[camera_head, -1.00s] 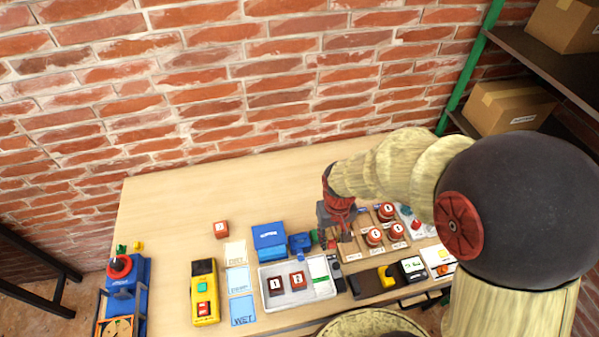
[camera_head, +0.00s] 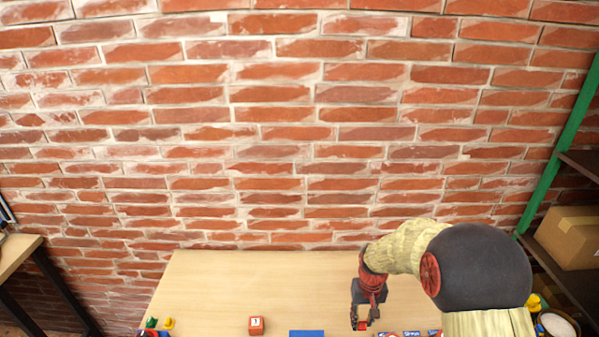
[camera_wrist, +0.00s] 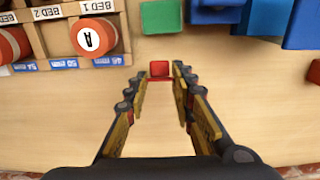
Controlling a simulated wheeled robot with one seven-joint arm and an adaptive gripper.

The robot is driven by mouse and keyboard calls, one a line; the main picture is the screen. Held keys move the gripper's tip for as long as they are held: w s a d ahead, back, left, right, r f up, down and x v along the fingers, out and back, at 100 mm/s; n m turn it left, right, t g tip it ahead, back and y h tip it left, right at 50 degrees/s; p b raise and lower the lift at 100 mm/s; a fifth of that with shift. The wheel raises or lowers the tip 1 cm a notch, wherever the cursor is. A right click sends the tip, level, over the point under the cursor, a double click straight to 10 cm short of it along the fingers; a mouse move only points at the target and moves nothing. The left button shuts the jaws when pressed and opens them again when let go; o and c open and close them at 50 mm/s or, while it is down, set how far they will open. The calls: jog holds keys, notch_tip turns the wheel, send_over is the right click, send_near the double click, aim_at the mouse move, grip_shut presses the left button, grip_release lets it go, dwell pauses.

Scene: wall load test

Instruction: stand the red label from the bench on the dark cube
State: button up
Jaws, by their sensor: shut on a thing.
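The red label (camera_wrist: 160,70) is a small red piece between my fingertips in the wrist view, with a thin red edge along its lower side. My gripper (camera_wrist: 159,76) is shut on it, above bare bench top. In the head view my gripper (camera_head: 363,318) points down at the bench's right part, with a bit of red (camera_head: 362,326) at its tips. I cannot tell how high it is held. The dark cube is not in view now; the head view cuts off the front of the bench.
A wooden rack (camera_wrist: 54,38) with round red pieces is left of my gripper in the wrist view. A green block (camera_wrist: 161,16) and blue objects (camera_wrist: 306,24) lie ahead. The brick wall (camera_head: 280,130) is behind.

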aim_at(342, 335)
dwell(0.5)
jog(key=shift+w+a+r, duration=0.15)
jog(key=shift+a+r, duration=0.05)
jog(key=s+a+r+b, duration=0.1)
jog(key=s+a+r, duration=0.4)
jog(key=s+r, duration=0.35)
jog(key=s+f, duration=0.2)
jog(key=s, duration=0.5)
jog(key=w+f, duration=0.1)
jog(key=w, duration=0.1)
jog(key=w+f+b, duration=0.1)
jog(key=w, duration=0.2)
jog(key=w+f+b, duration=0.1)
jog(key=w+f, duration=0.1)
jog(key=w, duration=0.1)
jog(key=shift+w, duration=0.1)
jog(key=w+f, duration=0.1)
jog(key=w+f+b, duration=0.1)
jog(key=w+f, duration=0.1)
jog(key=w+f+b, duration=0.1)
jog(key=shift+w+a+f, duration=0.2)
jog(key=shift+a+f, duration=0.05)
jog(key=shift+f, duration=0.1)
jog(key=shift+w+f+b, duration=0.2)
jog(key=shift+f+b, duration=0.1)
jog(key=shift+f, duration=0.7)
jog(key=shift+w+f+b, duration=0.2)
jog(key=shift+f+b, duration=0.05)
jog(key=shift+f, duration=0.7)
jog(key=shift+f, duration=0.15)
